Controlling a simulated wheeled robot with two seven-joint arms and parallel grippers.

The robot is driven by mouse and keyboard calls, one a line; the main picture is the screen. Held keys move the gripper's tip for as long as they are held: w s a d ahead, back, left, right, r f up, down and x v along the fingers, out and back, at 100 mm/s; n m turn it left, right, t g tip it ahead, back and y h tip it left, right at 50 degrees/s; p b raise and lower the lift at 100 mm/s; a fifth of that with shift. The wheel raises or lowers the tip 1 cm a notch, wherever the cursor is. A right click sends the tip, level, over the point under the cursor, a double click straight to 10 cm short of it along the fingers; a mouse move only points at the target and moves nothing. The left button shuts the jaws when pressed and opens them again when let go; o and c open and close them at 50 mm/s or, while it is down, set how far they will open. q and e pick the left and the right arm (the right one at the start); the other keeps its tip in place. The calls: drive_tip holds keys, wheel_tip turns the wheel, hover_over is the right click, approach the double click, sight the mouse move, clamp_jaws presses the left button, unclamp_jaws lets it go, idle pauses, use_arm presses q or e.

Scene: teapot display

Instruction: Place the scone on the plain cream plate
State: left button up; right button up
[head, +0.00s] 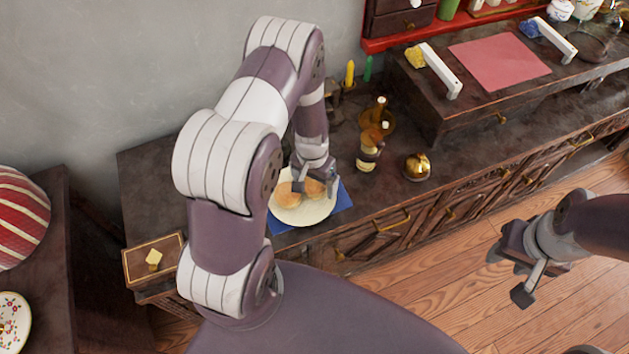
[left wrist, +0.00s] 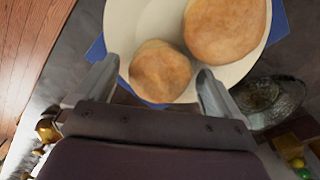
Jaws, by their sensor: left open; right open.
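The plain cream plate (head: 300,217) lies on a blue cloth (head: 343,196) on the dark cabinet. Two round golden-brown scones rest on it: one at the left (head: 288,195) and one at the right (head: 314,188), partly hidden by my left gripper. In the left wrist view, the nearer scone (left wrist: 160,76) lies between the open fingers and the other scone (left wrist: 226,28) lies beyond, on the cream plate (left wrist: 128,20). My left gripper (head: 316,187) is open over the plate; finger contact cannot be told. My right gripper (head: 510,273) is open and empty above the floor.
Brown bottles (head: 370,150) and a gold pot (head: 417,166) stand right of the plate. A wooden box (head: 154,260) sits at the cabinet's left end. A floral plate (head: 12,322) and striped dome (head: 20,215) are far left. A raised shelf (head: 430,112) stands back right.

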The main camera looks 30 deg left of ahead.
sight(315, 183)
use_arm(q)
wheel_tip(315, 183, up, 14)
drive_tip(key=s+d+r+t, duration=0.1)
drive_tip(key=s+d+r, duration=0.4)
drive_tip(key=s+r, duration=0.2)
drive_tip(key=shift+s+r+n, duration=0.3)
drive_tip(key=shift+s, duration=0.9)
